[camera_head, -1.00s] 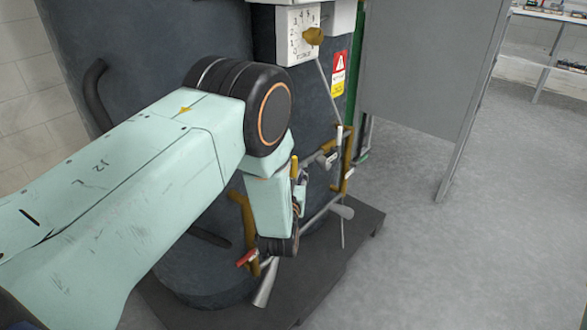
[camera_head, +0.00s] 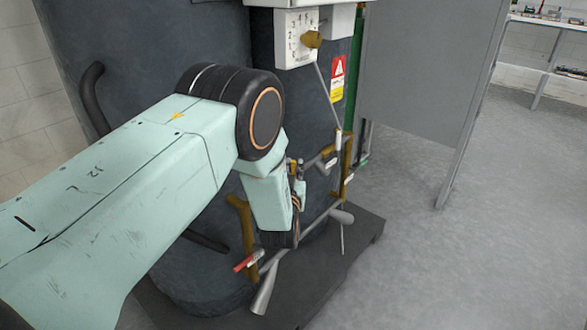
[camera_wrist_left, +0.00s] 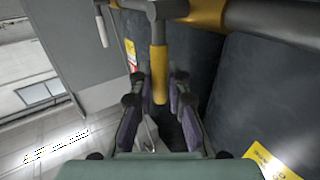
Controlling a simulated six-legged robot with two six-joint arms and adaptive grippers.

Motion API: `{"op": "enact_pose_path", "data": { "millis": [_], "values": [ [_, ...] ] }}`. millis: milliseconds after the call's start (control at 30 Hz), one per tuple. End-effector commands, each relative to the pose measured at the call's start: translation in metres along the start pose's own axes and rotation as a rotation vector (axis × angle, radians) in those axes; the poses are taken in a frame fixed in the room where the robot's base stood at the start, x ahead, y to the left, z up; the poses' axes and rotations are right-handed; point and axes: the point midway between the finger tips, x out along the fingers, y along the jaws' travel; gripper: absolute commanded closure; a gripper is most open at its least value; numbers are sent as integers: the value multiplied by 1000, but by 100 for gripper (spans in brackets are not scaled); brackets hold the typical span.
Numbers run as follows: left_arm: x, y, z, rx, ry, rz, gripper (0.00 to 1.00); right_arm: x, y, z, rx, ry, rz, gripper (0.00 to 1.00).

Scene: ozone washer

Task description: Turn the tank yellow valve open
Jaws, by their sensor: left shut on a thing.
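The yellow valve handle (camera_wrist_left: 159,75) hangs from a grey and yellow pipe in the left wrist view, with its lower end between my two fingers. My left gripper (camera_wrist_left: 158,100) is shut on this handle. In the head view my left gripper (camera_head: 299,192) is beside the pipework at the front of the dark tank (camera_head: 170,50). My wrist hides much of the handle there. My right gripper is in neither view.
A white dial box (camera_head: 297,37) with a yellow knob sits above the pipes. A red lever (camera_head: 245,262) is below my gripper. A grey panel (camera_head: 425,80) stands at the right, with open floor (camera_head: 500,250) beyond it.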

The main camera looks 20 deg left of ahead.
Motion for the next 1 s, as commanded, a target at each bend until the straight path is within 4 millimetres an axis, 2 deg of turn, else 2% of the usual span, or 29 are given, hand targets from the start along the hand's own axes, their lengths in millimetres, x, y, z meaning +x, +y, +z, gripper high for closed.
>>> {"op": "enact_pose_path", "data": {
  "millis": [667,1000],
  "values": [
    [-1,0,0,-3,7,1,100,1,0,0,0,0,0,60],
    [-10,-5,5,-86,131,2,100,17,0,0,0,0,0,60]
  ]
}}
